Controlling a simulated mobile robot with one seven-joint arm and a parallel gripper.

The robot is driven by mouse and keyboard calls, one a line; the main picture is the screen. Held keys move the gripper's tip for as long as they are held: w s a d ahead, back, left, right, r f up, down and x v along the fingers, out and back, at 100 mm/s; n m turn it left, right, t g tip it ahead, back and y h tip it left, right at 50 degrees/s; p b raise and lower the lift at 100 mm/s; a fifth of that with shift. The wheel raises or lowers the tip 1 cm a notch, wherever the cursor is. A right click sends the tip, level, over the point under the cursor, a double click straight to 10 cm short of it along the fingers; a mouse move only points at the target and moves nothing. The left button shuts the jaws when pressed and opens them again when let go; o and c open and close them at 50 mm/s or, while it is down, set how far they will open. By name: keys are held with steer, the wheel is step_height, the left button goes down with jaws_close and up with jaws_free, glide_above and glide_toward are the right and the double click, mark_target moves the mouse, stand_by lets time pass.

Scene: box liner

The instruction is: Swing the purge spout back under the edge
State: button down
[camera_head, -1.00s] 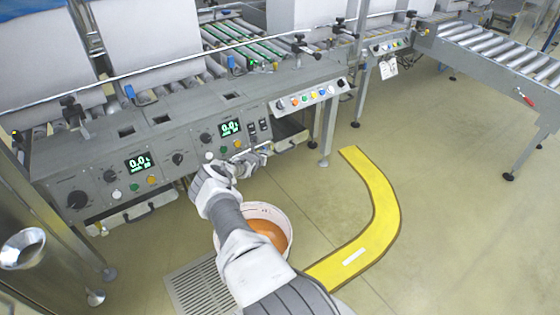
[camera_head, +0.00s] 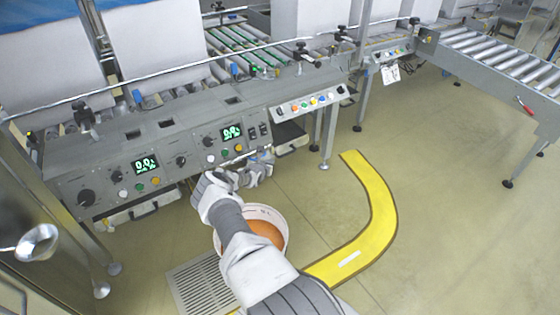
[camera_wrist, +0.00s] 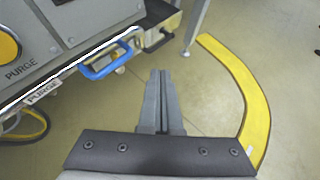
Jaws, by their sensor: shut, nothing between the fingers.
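My gripper (camera_wrist: 160,88) is shut and empty, its two fingers pressed together and pointing forward over open floor in the wrist view. In the head view my gripper (camera_head: 262,168) is at the panel's lower edge, partly hidden by my wrist. A PURGE tag (camera_wrist: 43,92) hangs at the machine's pale lower edge, left of my fingers. A curved yellow and dark piece (camera_wrist: 38,127) shows below that tag; I cannot tell whether it is the purge spout. A blue loop handle (camera_wrist: 105,64) sticks out from under the edge, left of my fingertips and apart from them.
A white bucket (camera_head: 266,211) with orange contents stands on the floor below my forearm. A floor grate (camera_head: 200,289) is beside it. The control panel (camera_head: 185,150) runs above. A black handle (camera_wrist: 160,40) is beyond the blue one. Floor around the yellow strip (camera_head: 375,195) is clear.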

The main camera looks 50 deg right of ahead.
steer(key=s+a+r+p, duration=0.1)
steer(key=s+r+p, duration=0.2)
steer(key=s+p, duration=0.3)
steer(key=shift+s+a+r+p, duration=0.3)
steer(key=shift+r+p, duration=0.1)
steer(key=shift+p, duration=1.2)
